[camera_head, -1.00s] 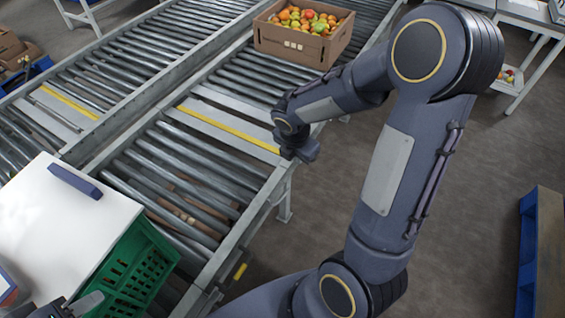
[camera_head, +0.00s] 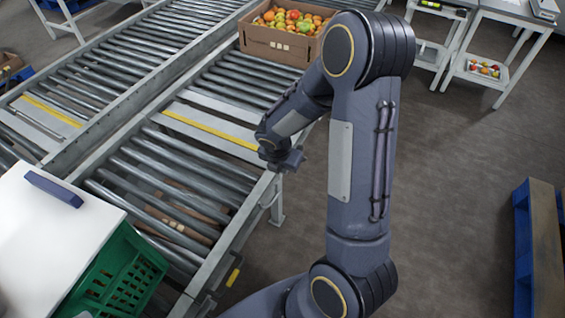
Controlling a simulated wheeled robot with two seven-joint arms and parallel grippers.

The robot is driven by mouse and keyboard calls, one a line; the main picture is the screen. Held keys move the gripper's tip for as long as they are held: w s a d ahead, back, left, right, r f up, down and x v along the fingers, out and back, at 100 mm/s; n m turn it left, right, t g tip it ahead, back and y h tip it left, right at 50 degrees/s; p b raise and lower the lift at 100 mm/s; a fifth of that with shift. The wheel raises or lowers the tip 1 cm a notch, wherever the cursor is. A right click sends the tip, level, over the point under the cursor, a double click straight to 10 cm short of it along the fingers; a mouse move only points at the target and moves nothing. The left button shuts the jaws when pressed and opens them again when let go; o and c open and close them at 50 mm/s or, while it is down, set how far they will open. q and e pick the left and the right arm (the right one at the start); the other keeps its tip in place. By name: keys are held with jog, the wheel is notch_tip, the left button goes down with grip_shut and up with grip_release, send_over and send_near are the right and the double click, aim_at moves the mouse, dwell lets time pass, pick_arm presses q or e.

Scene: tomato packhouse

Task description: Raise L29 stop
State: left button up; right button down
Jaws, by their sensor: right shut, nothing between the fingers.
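Two roller lanes run side by side. A plate with a yellow strip (camera_head: 210,130) crosses the right lane, and a similar yellow strip (camera_head: 50,110) crosses the left lane. No L29 label is readable, so I cannot tell which part is the stop or whether it is raised. My right gripper (camera_head: 291,160) is shut and empty, at the outer rail of the right lane, just right of the yellow strip's end. Whether it touches the rail is unclear. My left gripper is not in view.
A cardboard crate (camera_head: 272,43) of tomatoes stands on the right lane beyond the strip. A white board (camera_head: 50,235) and green crate (camera_head: 120,275) are at the lower left. A blue pallet (camera_head: 523,245) stands at right. Floor (camera_head: 450,150) between is clear.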

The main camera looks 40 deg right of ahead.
jog(key=shift+w+d+f, duration=0.2)
jog(key=shift+w+d, duration=0.1)
jog(key=shift+d, duration=0.35)
jog(key=shift+w+d+f, duration=0.2)
jog(key=shift+w+d, duration=0.15)
jog(key=shift+d, duration=0.25)
jog(key=shift+w+d+f, duration=0.2)
jog(key=shift+w+d, duration=0.1)
jog(key=shift+d, duration=0.35)
